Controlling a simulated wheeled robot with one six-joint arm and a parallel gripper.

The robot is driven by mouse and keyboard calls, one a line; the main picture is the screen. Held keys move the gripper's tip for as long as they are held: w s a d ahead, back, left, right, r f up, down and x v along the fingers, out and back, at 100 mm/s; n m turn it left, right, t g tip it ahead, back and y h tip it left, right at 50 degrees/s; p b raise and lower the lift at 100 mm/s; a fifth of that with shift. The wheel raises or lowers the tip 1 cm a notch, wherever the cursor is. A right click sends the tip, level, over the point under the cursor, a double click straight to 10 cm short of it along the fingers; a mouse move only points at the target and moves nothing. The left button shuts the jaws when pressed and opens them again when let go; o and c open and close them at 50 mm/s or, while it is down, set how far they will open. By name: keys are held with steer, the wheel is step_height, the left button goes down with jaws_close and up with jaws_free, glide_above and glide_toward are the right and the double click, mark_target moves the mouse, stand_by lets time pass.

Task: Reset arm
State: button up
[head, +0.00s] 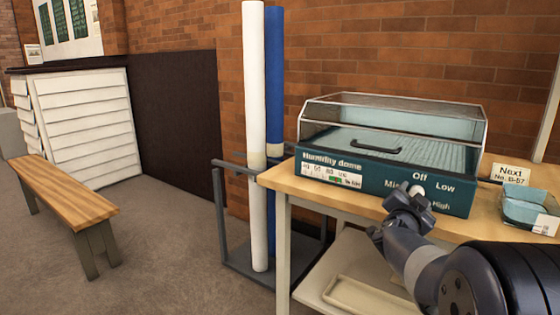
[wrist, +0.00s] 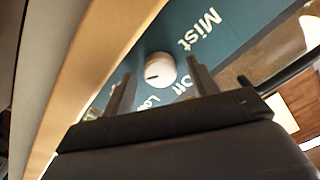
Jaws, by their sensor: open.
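My gripper (head: 408,196) is in front of the teal control panel of the humidity dome (head: 385,180). Its two fingers are apart and empty. The white round knob (head: 417,189) shows just beyond the fingertips in the head view. In the wrist view the knob (wrist: 160,67) appears between the open fingers (wrist: 158,82), with a dark mark on its face. I cannot tell whether the fingers touch it. The labels Mist, Off and Low show around it in the wrist view. The dome's clear lid (head: 400,115) is down.
The dome stands on a wooden table (head: 283,184). A sign (head: 510,174) and a small teal-lined tray (head: 530,210) are at its right. A rack (head: 216,195) with a white and a blue tube (head: 274,80) stands left of the table. A bench (head: 62,195) is farther left, with clear floor between.

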steer(key=m+b, duration=0.1)
steer(key=m, duration=0.2)
stand_by(0.5)
